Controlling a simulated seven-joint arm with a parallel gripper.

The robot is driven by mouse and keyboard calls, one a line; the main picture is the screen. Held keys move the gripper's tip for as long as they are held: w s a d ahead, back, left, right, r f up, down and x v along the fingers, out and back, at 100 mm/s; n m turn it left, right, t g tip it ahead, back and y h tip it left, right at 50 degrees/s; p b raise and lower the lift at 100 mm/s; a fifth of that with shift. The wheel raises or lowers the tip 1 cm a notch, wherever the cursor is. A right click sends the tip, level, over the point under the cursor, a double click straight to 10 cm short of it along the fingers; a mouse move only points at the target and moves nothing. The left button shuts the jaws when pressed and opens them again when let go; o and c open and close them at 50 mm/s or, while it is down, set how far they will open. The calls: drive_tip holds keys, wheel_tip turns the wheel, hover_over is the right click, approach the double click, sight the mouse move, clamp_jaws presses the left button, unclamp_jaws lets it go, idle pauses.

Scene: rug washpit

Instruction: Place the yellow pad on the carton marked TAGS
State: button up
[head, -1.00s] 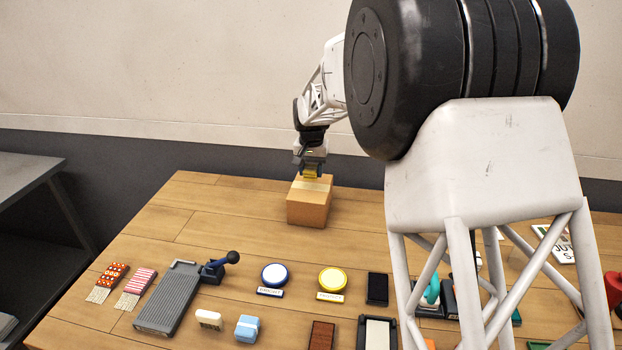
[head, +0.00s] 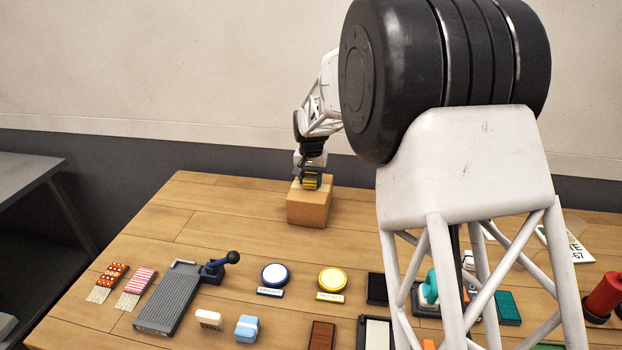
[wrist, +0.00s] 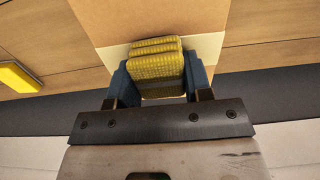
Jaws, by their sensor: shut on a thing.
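My gripper (head: 311,186) is over the tan carton (head: 307,208) at the back of the table. It is shut on the yellow pad (head: 311,182). In the wrist view, the ribbed yellow pad (wrist: 158,66) sits between the two blue fingers of my gripper (wrist: 157,80). Below it is the top of the carton (wrist: 150,18), with a pale tape strip across it. The pad is at or just above that top; I cannot tell if it touches. No TAGS marking can be read on the carton faces in view.
Another yellow block (wrist: 18,77) lies beside the carton in the wrist view. My arm hides part of the right side. The table left of the carton is clear.

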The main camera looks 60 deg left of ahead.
sight(311, 176)
idle(0.3)
drive_tip(key=o, duration=0.9)
wheel_tip(311, 176, up, 12)
drive_tip(key=shift+r, duration=0.1)
idle(0.3)
idle(1.0)
